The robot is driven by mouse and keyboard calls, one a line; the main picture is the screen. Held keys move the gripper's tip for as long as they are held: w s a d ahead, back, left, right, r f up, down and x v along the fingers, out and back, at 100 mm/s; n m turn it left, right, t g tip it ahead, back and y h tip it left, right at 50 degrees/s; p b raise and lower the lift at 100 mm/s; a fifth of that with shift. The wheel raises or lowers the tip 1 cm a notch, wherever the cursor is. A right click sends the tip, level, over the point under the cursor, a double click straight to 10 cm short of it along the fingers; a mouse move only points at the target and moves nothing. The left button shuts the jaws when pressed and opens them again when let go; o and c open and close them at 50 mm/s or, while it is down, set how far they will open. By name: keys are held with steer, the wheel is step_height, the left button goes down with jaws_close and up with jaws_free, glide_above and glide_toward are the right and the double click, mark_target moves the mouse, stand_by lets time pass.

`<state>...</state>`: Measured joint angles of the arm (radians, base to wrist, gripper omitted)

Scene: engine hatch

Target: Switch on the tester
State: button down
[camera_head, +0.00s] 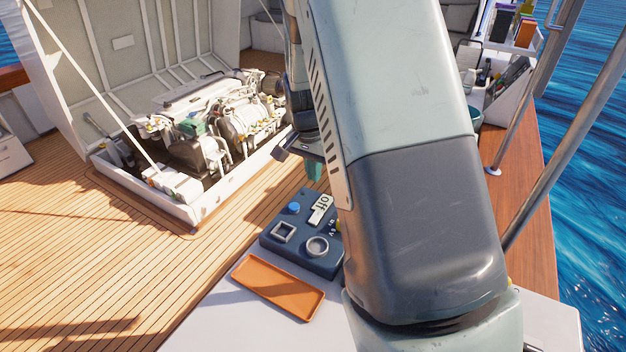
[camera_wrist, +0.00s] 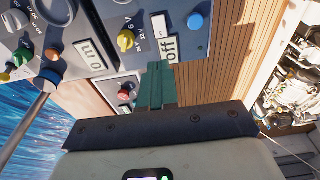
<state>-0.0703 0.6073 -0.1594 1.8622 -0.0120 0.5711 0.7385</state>
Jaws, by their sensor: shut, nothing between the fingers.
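The tester, a dark blue box (camera_head: 270,243), sits on the light bench in the head view. My gripper (camera_head: 314,171) is above the tester's far edge. Its green fingers (camera_wrist: 157,84) are shut and empty, in front of the panel near the "off" label. Contact cannot be told.
An orange tray (camera_head: 279,286) lies in front of the tester. The open engine hatch (camera_head: 185,215) with the engine (camera_head: 215,120) is at the back left. A metal rail (camera_head: 565,130) and the sea are at the right. The wooden deck at left is clear.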

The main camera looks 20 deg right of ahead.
mark_target(319, 214)
steer(key=shift+w+d, duration=0.15)
steer(key=f, duration=0.4)
steer(key=w+d+f, duration=0.1)
steer(key=f, duration=0.9)
steer(key=shift+w+d, duration=0.25)
steer(key=shift+r, duration=0.1)
steer(key=shift+d, duration=0.15)
steer(key=shift+f, duration=0.25)
